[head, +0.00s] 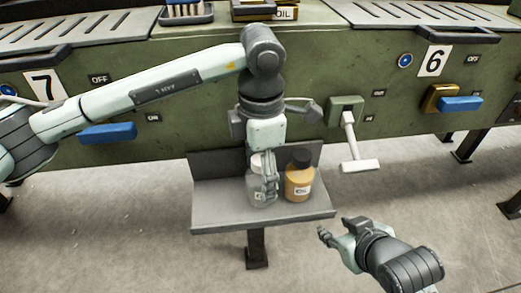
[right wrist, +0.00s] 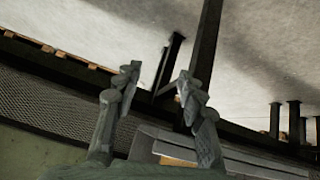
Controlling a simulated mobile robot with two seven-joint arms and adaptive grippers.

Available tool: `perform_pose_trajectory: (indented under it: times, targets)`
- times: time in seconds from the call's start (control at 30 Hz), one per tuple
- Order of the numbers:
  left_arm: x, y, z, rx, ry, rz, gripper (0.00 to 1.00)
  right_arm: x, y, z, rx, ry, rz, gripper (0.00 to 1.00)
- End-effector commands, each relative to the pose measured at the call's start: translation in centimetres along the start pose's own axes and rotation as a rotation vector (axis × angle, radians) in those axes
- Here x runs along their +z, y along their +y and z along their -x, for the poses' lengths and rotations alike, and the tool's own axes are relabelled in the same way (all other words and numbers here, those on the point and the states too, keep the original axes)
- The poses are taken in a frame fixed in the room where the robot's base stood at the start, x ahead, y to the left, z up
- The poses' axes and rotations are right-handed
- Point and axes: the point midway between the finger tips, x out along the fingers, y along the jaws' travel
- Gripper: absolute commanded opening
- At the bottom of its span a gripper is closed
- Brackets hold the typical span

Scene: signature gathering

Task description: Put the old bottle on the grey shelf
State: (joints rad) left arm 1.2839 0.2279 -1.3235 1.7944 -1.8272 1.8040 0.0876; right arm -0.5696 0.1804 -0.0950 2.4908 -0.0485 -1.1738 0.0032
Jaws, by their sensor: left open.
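The grey shelf (head: 220,212) juts out below the green machine. A grey bottle (head: 258,196) with a pale top and a label stands upright on it, partly hidden behind my left gripper (head: 266,178). My left gripper points down at this bottle with its fingers open; I cannot tell whether they touch it. An amber bottle (head: 299,185) with a black cap and an oil label stands just to the right. Which one is the old bottle, I cannot tell for certain. My right gripper (head: 336,232) is open and empty, in front of the shelf at the lower right; its parted fingers show in the right wrist view (right wrist: 158,82).
The green machine (head: 400,125) runs across the back, with blue handles (head: 108,133) and a white-handled lever (head: 358,164) right of the shelf. A tray (head: 186,14) and another oil container (head: 284,13) sit on top. The floor in front is clear.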

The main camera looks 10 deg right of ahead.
Motion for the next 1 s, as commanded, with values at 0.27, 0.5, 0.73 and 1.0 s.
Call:
perform_pose_trajectory:
  times: [0.27,0.5,0.73,1.0]
  targets:
    - [0.1,0.1,3.2,0.003,-0.002,0.0,0.7,5.8,2.9,1.8,0.061,-0.271,-0.007,0.4]
    - [0.0,0.0,5.3,0.002,-0.001,0.0,0.7,9.6,4.7,3.6,0.1,-0.455,-0.021,0.4]
    - [0.0,0.0,7.2,0.001,-0.001,-0.001,0.7,10.2,4.3,1.3,0.084,-0.455,-0.021,0.4]
    - [0.0,0.0,7.3,0.001,-0.001,0.0,0.7,10.3,4.3,1.1,0.083,-0.453,-0.021,0.4]
